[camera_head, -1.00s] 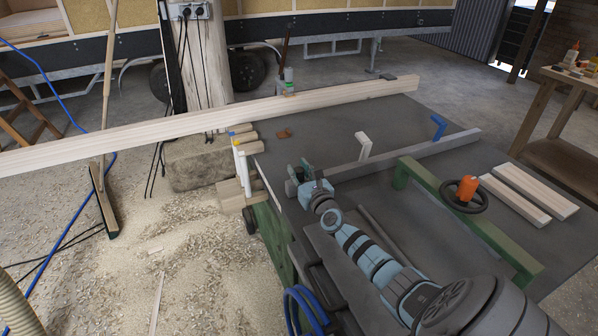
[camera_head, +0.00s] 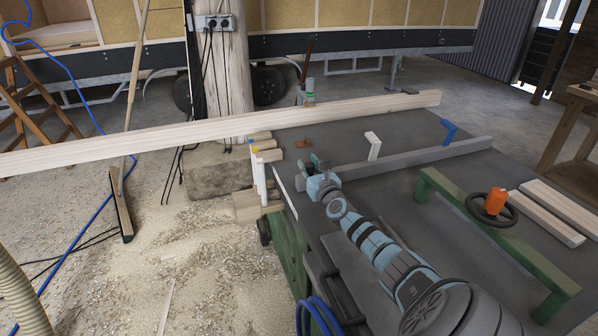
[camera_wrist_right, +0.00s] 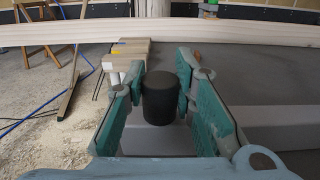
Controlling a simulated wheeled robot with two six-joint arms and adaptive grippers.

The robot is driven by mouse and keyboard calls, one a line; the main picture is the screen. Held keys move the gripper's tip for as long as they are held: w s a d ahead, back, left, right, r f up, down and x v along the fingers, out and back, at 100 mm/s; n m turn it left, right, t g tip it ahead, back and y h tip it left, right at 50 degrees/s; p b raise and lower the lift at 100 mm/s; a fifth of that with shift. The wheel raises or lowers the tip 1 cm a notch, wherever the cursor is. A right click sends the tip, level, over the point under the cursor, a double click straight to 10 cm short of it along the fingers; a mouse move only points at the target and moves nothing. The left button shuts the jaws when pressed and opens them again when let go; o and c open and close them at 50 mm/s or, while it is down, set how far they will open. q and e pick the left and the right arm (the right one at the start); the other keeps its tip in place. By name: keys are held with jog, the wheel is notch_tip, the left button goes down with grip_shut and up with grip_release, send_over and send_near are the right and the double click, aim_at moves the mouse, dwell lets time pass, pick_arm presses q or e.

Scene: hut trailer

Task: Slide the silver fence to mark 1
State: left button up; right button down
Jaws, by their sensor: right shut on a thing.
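The silver fence (camera_head: 415,155) is a long grey bar lying across the dark machine table, between the long pale board and the green frame. A black knob (camera_wrist_right: 160,98) shows in the right wrist view between the teal fingers, at the fence's left end. My right gripper (camera_head: 313,166) is shut on this knob; it also shows in the right wrist view (camera_wrist_right: 160,90). A white bracket (camera_head: 373,146) and a blue bracket (camera_head: 449,132) stand up along the fence. I cannot make out a numbered mark 1. My left gripper is out of view.
The long pale board (camera_head: 220,132) crosses the far side of the table (camera_head: 400,187). A green frame (camera_head: 485,225) with an orange-handled handwheel (camera_head: 493,205) stands on the near side. Loose wood pieces (camera_head: 555,210) lie at right.

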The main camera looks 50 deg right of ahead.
jog(key=c, duration=1.3)
grip_release()
jog(key=v, duration=1.2)
jog(key=shift+d, duration=0.1)
